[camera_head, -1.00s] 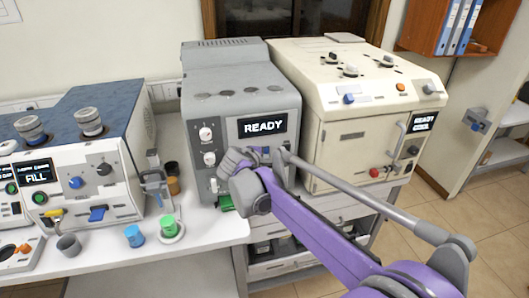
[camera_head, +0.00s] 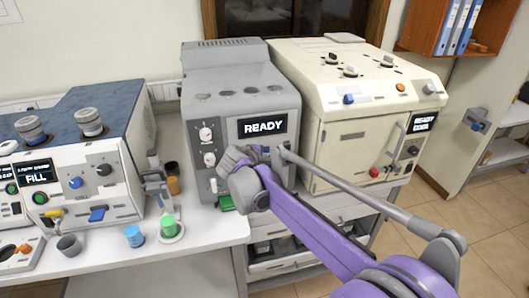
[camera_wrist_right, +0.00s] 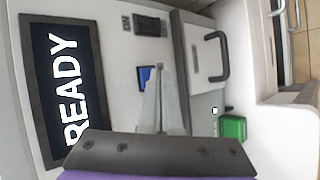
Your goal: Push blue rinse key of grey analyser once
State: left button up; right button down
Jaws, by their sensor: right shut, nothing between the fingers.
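The grey analyser (camera_head: 225,90) stands upright in the middle of the head view, its lit display (camera_head: 262,125) reading READY. The blue rinse key (camera_wrist_right: 145,78) shows in the right wrist view as a small blue square beside the display; the fingers partly cover it. My right gripper (camera_wrist_right: 158,72) is shut and empty, its tips close over the key's right edge in that view. I cannot tell whether they touch it. My left gripper is not in view.
A cream machine (camera_head: 350,115) stands right of the analyser, a blue-topped machine (camera_head: 95,150) to the left. A green block (camera_wrist_right: 232,128) sits low at the analyser's front. Blue and green cups (camera_head: 134,236) stand on the white bench (camera_head: 205,255).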

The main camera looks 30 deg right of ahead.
jog(key=shift+w+d, duration=0.15)
jog(key=shift+w, duration=0.25)
dwell(0.7)
dwell(0.3)
jog(key=shift+s+a, duration=0.25)
jog(key=shift+s, duration=0.55)
jog(key=s, duration=0.2)
jog(key=s+a, duration=0.1)
jog(key=s, duration=0.2)
jog(key=shift+a, duration=0.1)
dwell(0.7)
jog(key=s+a+f+m+y, duration=0.3)
jog(key=s+a+f, duration=0.1)
jog(key=s, duration=0.4)
jog(key=s+a+f+m+g+y, duration=0.1)
jog(key=s+a+f+m+y, duration=0.1)
jog(key=s+a+f, duration=0.3)
jog(key=s+a+f+m+g+y, duration=0.1)
jog(key=s+a+f+m+y, duration=0.2)
jog(key=s, duration=0.9)
notch_tip(320, 180, down, 2)
jog(key=shift+a+f+m+y, duration=0.3)
jog(key=shift+a+m, duration=0.45)
jog(key=shift+m, duration=0.15)
